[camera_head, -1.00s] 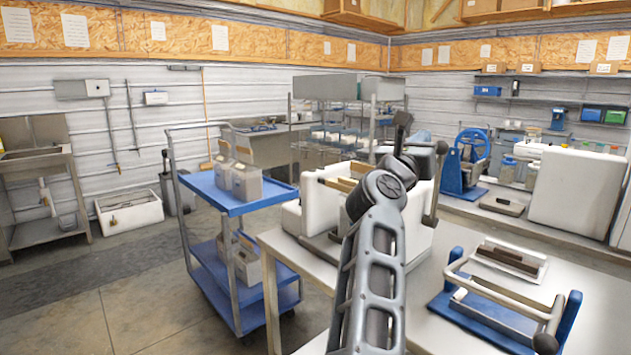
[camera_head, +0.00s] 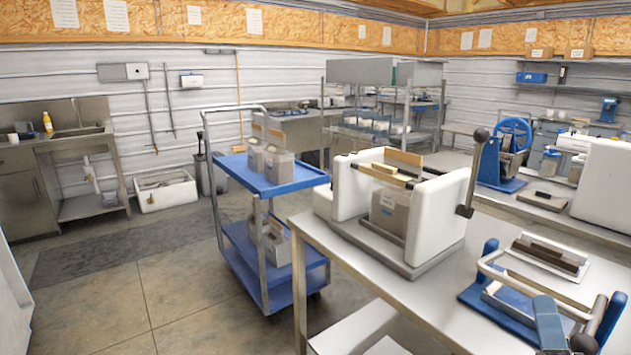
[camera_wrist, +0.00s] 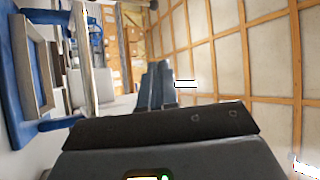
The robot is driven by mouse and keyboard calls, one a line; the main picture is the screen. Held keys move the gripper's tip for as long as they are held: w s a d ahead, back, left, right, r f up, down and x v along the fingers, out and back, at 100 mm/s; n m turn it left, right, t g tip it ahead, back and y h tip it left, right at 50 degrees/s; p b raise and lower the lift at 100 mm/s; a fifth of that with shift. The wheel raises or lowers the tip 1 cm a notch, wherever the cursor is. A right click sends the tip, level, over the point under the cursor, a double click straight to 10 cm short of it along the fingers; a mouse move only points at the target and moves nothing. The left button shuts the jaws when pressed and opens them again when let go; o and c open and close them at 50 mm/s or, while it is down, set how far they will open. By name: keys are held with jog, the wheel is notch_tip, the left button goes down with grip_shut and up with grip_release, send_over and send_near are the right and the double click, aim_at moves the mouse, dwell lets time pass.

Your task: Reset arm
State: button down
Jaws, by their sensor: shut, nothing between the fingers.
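My gripper (camera_wrist: 155,85) shows in the wrist view as two dark blue-grey fingers side by side, closed together with nothing between them. In the head view a blue-grey piece at the bottom right (camera_head: 548,322) looks like its end, in front of the blue-based frame (camera_head: 480,300) on the table; whether they touch cannot be told. The wrist view is turned sideways, with a blue frame (camera_wrist: 12,80) at its left and the beamed ceiling (camera_wrist: 245,60) at its right. The rest of my arm is out of the head view.
A steel table (camera_head: 335,262) bears a white press-like machine (camera_head: 435,215) with a lever, and a tray of dark bars (camera_head: 548,256). A blue cart (camera_head: 265,178) with grey containers stands to the left. The floor further left is open.

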jog(key=s+a+f+n+g+y, duration=0.2)
jog(key=s+f+n, duration=0.25)
jog(key=s, duration=0.45)
jog(key=s+a+f+n+g+y, duration=0.1)
jog(key=s+a+f+n+y, duration=0.2)
jog(key=s+n, duration=0.5)
jog(key=s+a+n+g, duration=0.1)
jog(key=s+a+g, duration=0.1)
jog(key=s, duration=0.7)
jog(key=s+a+n+g, duration=0.2)
jog(key=s+a+g, duration=0.1)
jog(key=s, duration=0.7)
jog(key=shift+f+y, duration=0.3)
jog(key=shift+f, duration=0.1)
